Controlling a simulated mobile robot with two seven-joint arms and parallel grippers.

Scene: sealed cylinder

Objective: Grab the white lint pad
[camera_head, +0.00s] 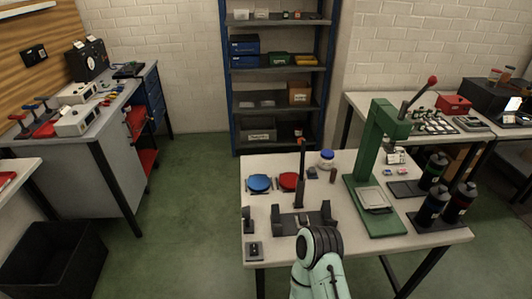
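I cannot make out the white lint pad for certain. A pale, flat square (373,199) lies on the base of the green lever press (365,150) on the near table, but I cannot tell whether it is the pad or a plate. Small pale items (388,171) lie near the press column, too small to identify. A mint-green arm link of mine with a dark joint rises at the bottom centre in front of the table. Neither of my grippers shows.
The near table (289,249) carries a blue dish (260,183), a red dish (288,180), a dark fixture with an upright lever (300,190), a blue-lidded jar (326,159) and dark bottles (434,203). Shelves (273,101) stand behind. Green floor (190,190) is clear to the left.

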